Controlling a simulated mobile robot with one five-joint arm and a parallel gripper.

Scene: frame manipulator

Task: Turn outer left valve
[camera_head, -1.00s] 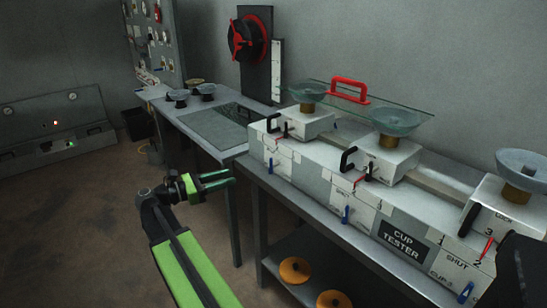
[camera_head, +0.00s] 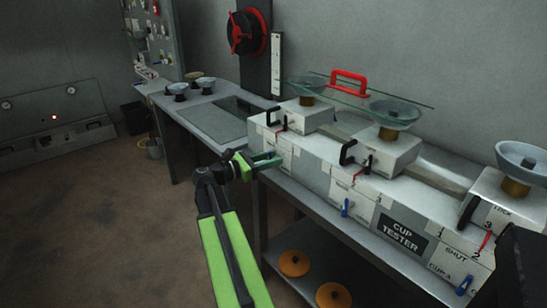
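The cup tester (camera_head: 400,232) is a long white and grey bench unit with three valve stations. Its left station (camera_head: 305,117) has a black handle (camera_head: 271,116) and a small red lever (camera_head: 284,124) on its front. In the earlier view a blue lever shows low on the left station's front; it is now hidden behind my gripper. My gripper (camera_head: 268,160), with green fingers, is at the left end of the tester's front. Its fingers look apart. I cannot tell whether they touch the tester or have the blue lever between them.
Other blue levers are at the middle (camera_head: 345,207) and right (camera_head: 464,284) stations. A glass sheet with a red handle (camera_head: 349,84) lies over the cups. Orange discs (camera_head: 294,263) sit on the lower shelf. The floor (camera_head: 110,230) at left is open.

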